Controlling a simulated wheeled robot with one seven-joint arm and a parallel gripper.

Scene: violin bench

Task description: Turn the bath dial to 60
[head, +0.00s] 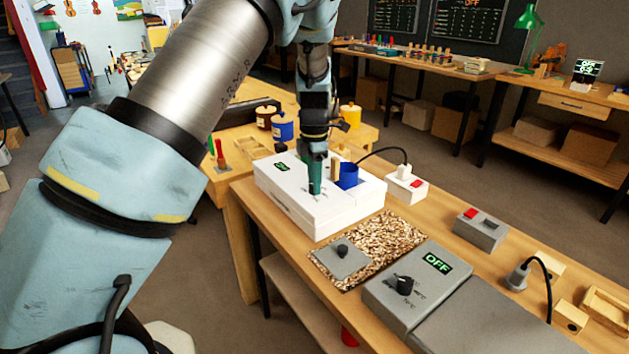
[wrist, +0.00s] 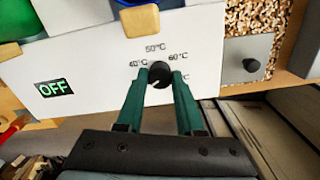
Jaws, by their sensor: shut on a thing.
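Marks 40°C, 50°C and 60°C stand around the dial; another mark at right is partly hidden by a finger. My gripper (head: 315,190) reaches down to the panel, its green fingers shut on the dial's two sides. A small pale mark shows on the dial's near edge; its exact setting is unclear.
A grey plate with a black knob (head: 342,252) lies on a speckled mat (head: 385,238) beside the bath. A grey box (head: 415,290) with its own dial and OFF display stands nearer. A switch box (head: 480,230) and white socket box (head: 407,187) stand along the bench.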

